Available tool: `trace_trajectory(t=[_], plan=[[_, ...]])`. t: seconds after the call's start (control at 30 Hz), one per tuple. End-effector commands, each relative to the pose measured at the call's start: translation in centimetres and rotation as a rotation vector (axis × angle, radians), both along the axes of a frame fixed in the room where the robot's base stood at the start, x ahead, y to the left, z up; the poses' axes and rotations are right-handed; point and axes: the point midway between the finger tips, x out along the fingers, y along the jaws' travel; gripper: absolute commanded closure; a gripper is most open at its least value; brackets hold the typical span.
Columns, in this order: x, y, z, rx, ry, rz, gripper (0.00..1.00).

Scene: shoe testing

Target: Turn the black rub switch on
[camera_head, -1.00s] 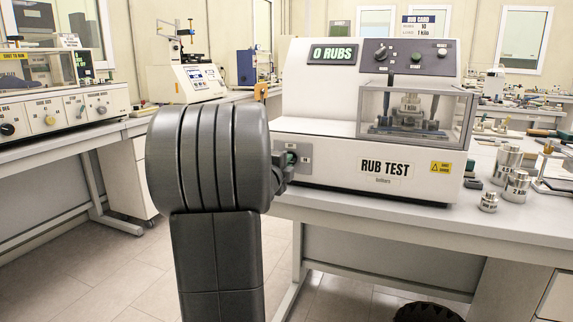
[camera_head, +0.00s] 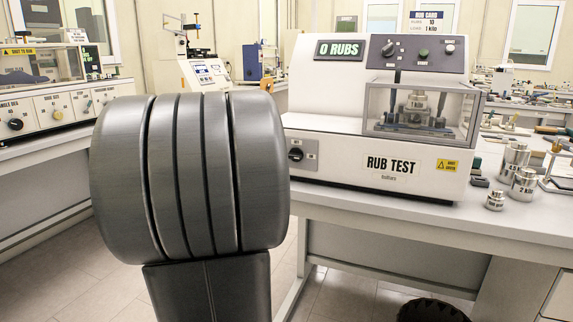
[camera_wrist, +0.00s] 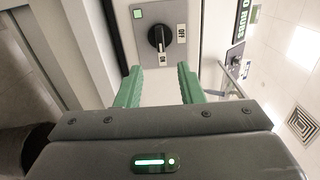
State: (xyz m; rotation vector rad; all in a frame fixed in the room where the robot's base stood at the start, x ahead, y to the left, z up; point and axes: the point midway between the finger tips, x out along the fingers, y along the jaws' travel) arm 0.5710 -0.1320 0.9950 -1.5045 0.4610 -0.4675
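The black rub switch (camera_head: 295,155) is a round knob on a grey plate, low on the left of the white rub test machine (camera_head: 330,100). In the wrist view the switch (camera_wrist: 159,38) stands just beyond my fingertips, with its grip bar and white mark lined up toward the ON label below it. The OFF label is to its right. A small square by the switch glows green. My gripper (camera_wrist: 159,69) is open, its two green fingers apart and empty, clear of the knob. In the head view my arm hides the gripper.
The machine's display (camera_head: 339,50) reads 0 RUBS. A clear box (camera_head: 470,115) covers its test stage. Metal weights (camera_head: 515,160) stand on the table to the right. Another machine (camera_head: 60,105) is at left.

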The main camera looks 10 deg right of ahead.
Motion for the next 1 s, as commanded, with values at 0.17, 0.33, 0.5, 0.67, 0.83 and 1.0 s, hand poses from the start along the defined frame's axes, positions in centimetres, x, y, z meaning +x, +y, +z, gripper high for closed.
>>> trace_trajectory(t=[0.17, 0.33, 0.5, 0.67, 0.83, 1.0], plan=[[-2.1, 1.5, 0.1, -0.001, 0.001, 0.002, 0.65], [-2.9, 1.9, 0.0, 0.0, 0.001, 0.0, 0.65], [-2.9, 1.9, 0.0, 0.0, 0.001, -0.001, 0.65], [-2.8, 1.9, -0.1, 0.0, 0.001, -0.001, 0.65], [-1.8, 1.1, -0.1, -0.001, 0.001, -0.002, 0.65], [0.7, -0.6, -0.2, 0.0, 0.001, -0.004, 0.65]])
